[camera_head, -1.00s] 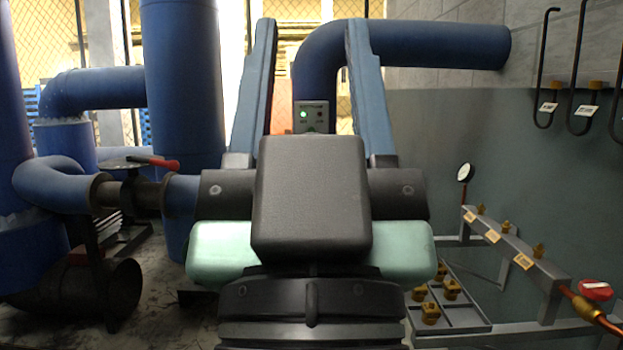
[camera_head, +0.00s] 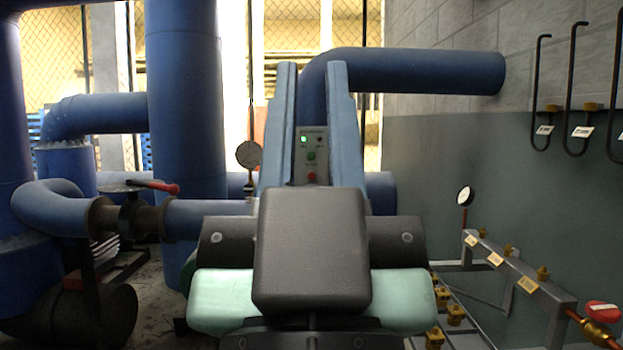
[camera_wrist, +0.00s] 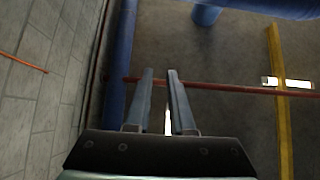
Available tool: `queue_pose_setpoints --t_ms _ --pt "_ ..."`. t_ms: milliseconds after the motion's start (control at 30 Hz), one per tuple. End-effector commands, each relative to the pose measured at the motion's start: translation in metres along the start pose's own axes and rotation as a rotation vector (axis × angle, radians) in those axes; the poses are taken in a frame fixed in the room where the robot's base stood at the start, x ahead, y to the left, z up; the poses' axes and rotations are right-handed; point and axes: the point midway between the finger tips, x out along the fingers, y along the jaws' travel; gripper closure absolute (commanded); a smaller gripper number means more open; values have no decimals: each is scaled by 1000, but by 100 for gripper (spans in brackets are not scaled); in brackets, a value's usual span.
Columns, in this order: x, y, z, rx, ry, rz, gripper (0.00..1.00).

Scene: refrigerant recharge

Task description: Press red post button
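The red button (camera_head: 312,177) is low on a small grey control box (camera_head: 324,147) in the head view. A green button (camera_head: 311,155) and a lit green lamp (camera_head: 303,140) sit above it. My gripper (camera_head: 312,66) has two blue-grey fingers pointing away from me, partly open with a gap between them. The box shows through that gap, beyond the fingers. Whether anything touches the box cannot be told. The wrist view shows the gripper (camera_wrist: 160,70) empty, with a narrow gap; I cannot make out the box or button there.
Large blue pipes (camera_head: 185,110) stand left, and a blue pipe (camera_head: 420,70) bends right behind the box. A red-handled valve (camera_head: 155,186) is left. A gauge (camera_head: 249,154) stands beside the fingers. A manifold (camera_head: 515,270) with brass fittings is right, by the wall hooks (camera_head: 570,90).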

Motion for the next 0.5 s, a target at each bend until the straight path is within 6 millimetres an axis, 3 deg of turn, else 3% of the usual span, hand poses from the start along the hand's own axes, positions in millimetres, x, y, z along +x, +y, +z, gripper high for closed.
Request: queue_pose_setpoints --t_ms 33,100,500 --pt "0 0 0 0 0 0 90" --pt "0 0 0 0 0 0 100" --pt "0 0 0 0 0 0 100"
